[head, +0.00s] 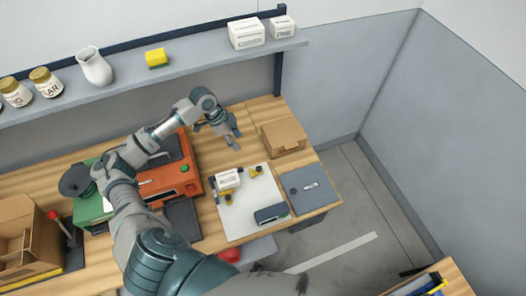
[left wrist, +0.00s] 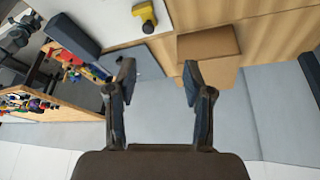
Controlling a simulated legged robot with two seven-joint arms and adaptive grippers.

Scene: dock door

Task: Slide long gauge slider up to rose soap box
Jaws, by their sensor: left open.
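On a white board (head: 247,208) on the bench, a small white labelled box (head: 228,179) stands between two yellow pieces, one at its right (head: 257,171) and one at its lower left (head: 223,197). The print is too small to read, so I cannot tell if it is the rose soap box, or which yellow piece is the long gauge slider. The right yellow piece also shows in the left wrist view (left wrist: 145,17). My left gripper (head: 232,138) is open and empty, above the bench behind the board. Its fingers (left wrist: 158,80) show apart in the wrist view. My right gripper is not seen.
A cardboard box (head: 284,137) stands right of my left gripper. A dark block (head: 271,213) lies on the board's front, beside a grey labelled panel (head: 309,187). An orange machine (head: 170,180) stands left. The shelf (head: 200,66) runs behind, holding jars and boxes.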

